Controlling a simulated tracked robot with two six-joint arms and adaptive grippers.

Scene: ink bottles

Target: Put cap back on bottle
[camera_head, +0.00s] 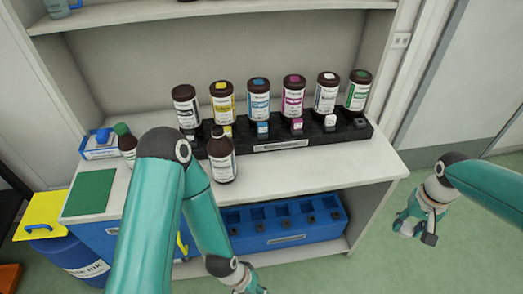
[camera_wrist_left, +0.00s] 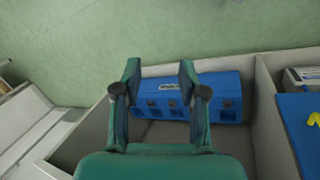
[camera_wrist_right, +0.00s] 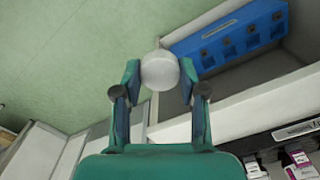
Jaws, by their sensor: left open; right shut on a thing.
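A brown bottle (camera_head: 222,158) with a white label stands upright near the front edge of the white counter, in front of the black rack. Its narrow top looks dark, with no light cap on it. My right gripper (camera_head: 421,222) is over the floor, right of the counter and well apart from the bottle. In the right wrist view it is shut on a round white cap (camera_wrist_right: 159,71), held between the fingertips. The cap is hard to make out in the head view. My left gripper (camera_wrist_left: 158,70) is open and empty, low in front of the counter.
A black rack (camera_head: 352,134) holds several brown bottles with coloured tops. At left are a small green-capped bottle (camera_head: 126,143), a blue and white box (camera_head: 99,146), a green mat (camera_head: 90,193) and a blue bin (camera_head: 86,262). A blue crate (camera_head: 284,222) sits on the lower shelf.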

